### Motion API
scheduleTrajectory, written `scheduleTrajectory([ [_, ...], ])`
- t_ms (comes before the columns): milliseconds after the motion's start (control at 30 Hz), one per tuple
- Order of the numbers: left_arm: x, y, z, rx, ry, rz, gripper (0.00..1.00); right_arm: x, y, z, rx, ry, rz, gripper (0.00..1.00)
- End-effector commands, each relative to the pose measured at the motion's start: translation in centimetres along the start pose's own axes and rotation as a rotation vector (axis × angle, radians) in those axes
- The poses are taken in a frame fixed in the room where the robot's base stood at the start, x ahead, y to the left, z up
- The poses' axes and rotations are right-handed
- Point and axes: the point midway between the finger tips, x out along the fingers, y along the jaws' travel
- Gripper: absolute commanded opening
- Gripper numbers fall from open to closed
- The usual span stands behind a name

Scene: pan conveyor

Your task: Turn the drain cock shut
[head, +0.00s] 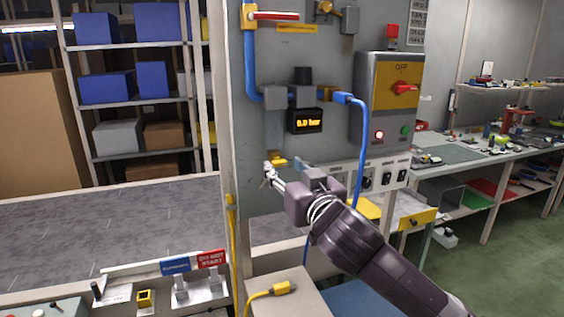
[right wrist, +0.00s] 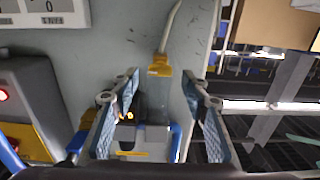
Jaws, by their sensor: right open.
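A small yellow fitting (head: 277,159) on the grey panel appears to be the drain cock; its lever cannot be made out in the head view. In the right wrist view, which looks upside down, the yellow fitting (right wrist: 160,68) has a pale pipe or lever running up in the picture. My right gripper (head: 268,172) is just below and in front of it, in front of the panel. Its fingers are apart and empty, one on either side of the yellow fitting in the right wrist view; contact cannot be told. My left gripper is not in view.
Above are a display reading 0.0 bar (head: 306,121), blue hoses (head: 360,150) and a red-handled valve (head: 275,16). A switch box (head: 390,95) with a red knob is at right. A conveyor (head: 120,240) lies left, a bench (head: 490,150) far right.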

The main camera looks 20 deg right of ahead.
Motion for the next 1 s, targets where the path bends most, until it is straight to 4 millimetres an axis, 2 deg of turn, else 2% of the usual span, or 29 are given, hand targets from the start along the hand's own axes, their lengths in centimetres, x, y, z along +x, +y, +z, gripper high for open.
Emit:
scheduleTrajectory([
  [200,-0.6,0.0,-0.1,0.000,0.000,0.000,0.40,2.1,0.0,-0.1,0.001,0.000,0.001,0.42],
  [567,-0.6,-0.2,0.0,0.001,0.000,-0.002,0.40,2.5,0.0,0.0,0.000,0.001,0.000,0.41],
  [933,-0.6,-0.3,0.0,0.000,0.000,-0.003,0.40,2.5,0.0,0.0,0.000,0.000,0.000,0.00],
  [1000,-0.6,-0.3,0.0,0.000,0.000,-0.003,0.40,2.5,0.0,0.0,-0.001,0.000,0.000,0.00],
])
